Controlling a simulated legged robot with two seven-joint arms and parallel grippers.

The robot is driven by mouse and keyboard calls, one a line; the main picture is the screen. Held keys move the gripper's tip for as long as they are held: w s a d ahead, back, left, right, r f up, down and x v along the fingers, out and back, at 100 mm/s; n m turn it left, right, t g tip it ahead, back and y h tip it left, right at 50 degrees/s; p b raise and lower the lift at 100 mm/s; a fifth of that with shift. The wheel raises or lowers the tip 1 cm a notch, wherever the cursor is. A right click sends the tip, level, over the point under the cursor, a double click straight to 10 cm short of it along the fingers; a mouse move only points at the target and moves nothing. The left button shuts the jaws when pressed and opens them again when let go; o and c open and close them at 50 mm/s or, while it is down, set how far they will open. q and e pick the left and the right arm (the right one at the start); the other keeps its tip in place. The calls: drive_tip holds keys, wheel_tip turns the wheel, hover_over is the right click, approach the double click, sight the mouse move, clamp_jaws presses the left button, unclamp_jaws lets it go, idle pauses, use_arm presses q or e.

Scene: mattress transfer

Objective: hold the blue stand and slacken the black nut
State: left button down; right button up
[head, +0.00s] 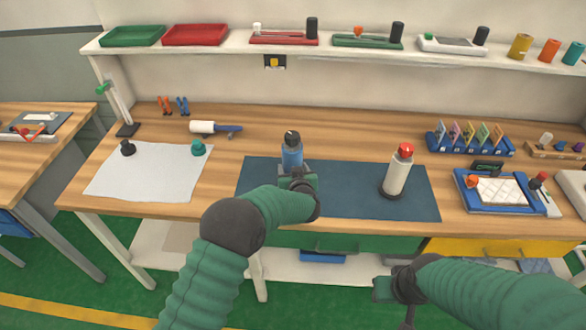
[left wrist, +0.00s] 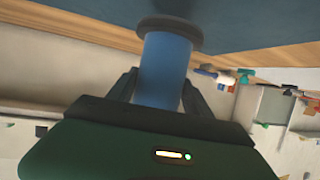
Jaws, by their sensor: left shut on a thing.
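The blue stand (head: 291,155) is upright on the dark blue mat (head: 340,205), left of the mat's middle. The black nut (head: 292,137) is on its top. My left gripper (head: 292,170) is shut on the blue stand from the front. In the left wrist view the blue stand (left wrist: 164,65) is between the two dark fingers of my left gripper (left wrist: 162,85), with its dark round base (left wrist: 170,30) at the top of the picture. The nut is not seen there. My right gripper (head: 393,287) is low in front of the table, away from the mat; its fingers are unclear.
A white bottle with a red top (head: 397,172) stands on the mat to the right. A white sheet (head: 140,180) with two small knobs is at left. A blue tray (head: 500,207) and a blue rack (head: 470,150) are at right. The mat's middle is clear.

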use_arm(q)
drive_tip(key=shift+f+b, duration=1.15)
drive_tip(key=shift+f, duration=0.6)
drive_tip(key=shift+w, duration=0.1)
